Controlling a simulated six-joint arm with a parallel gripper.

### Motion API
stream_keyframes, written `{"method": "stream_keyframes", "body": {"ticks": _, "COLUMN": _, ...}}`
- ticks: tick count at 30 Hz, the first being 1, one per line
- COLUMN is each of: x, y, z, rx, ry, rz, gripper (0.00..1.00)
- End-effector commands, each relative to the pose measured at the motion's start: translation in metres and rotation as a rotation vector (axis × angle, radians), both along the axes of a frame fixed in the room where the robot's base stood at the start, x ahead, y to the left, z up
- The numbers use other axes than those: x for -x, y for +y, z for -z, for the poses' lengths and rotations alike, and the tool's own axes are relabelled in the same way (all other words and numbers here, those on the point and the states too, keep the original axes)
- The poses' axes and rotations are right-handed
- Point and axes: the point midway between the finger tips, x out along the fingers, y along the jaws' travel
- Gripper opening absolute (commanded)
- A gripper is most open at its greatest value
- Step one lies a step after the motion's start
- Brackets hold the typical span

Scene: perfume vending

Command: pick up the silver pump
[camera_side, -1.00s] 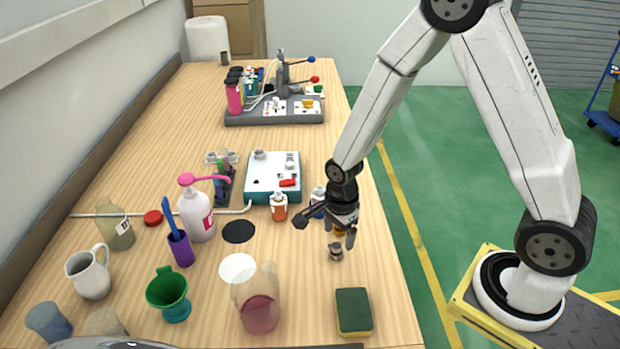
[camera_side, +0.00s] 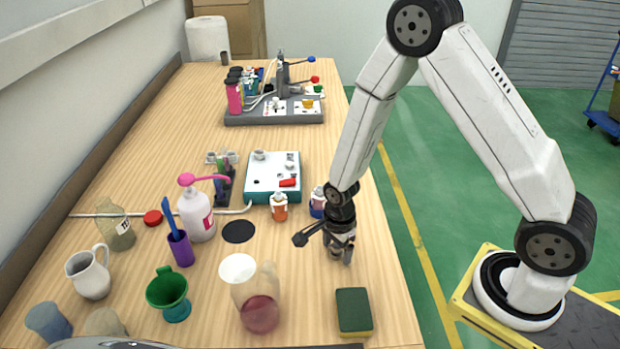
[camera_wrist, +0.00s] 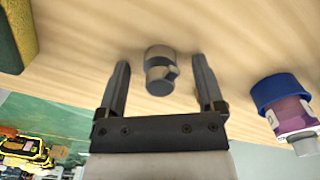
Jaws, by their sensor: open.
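The silver pump (camera_wrist: 159,70) is a small grey metallic piece standing on the wooden table in the wrist view. It lies between the two fingers of my gripper (camera_wrist: 162,85), which is open, with a gap on each side of the pump. In the side view my gripper (camera_side: 340,257) is low over the table near its right edge. There its fingers largely hide the pump.
A green and yellow sponge (camera_side: 353,311) lies in front, and a pitcher with red liquid (camera_side: 259,313) stands front left.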

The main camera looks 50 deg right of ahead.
Motion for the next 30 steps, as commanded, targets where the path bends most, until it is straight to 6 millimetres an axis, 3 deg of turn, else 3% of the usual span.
{"method": "stream_keyframes", "body": {"ticks": 16, "x": -0.0002, "y": 0.0, "z": 0.0013, "rx": 0.0, "ry": -0.001, "rz": 0.0, "gripper": 0.86}}
{"method": "stream_keyframes", "body": {"ticks": 17, "x": -0.0002, "y": 0.0, "z": 0.0013, "rx": 0.0, "ry": -0.001, "rz": 0.0, "gripper": 0.8}}
{"method": "stream_keyframes", "body": {"ticks": 24, "x": -0.0003, "y": -0.0001, "z": 0.0012, "rx": 0.0, "ry": -0.001, "rz": 0.0, "gripper": 0.04}}
{"method": "stream_keyframes", "body": {"ticks": 25, "x": -0.0003, "y": -0.0001, "z": 0.0012, "rx": 0.0, "ry": -0.001, "rz": 0.0, "gripper": 0.0}}
{"method": "stream_keyframes", "body": {"ticks": 30, "x": -0.0003, "y": -0.0001, "z": 0.0012, "rx": 0.0, "ry": -0.001, "rz": 0.0, "gripper": 0.0}}
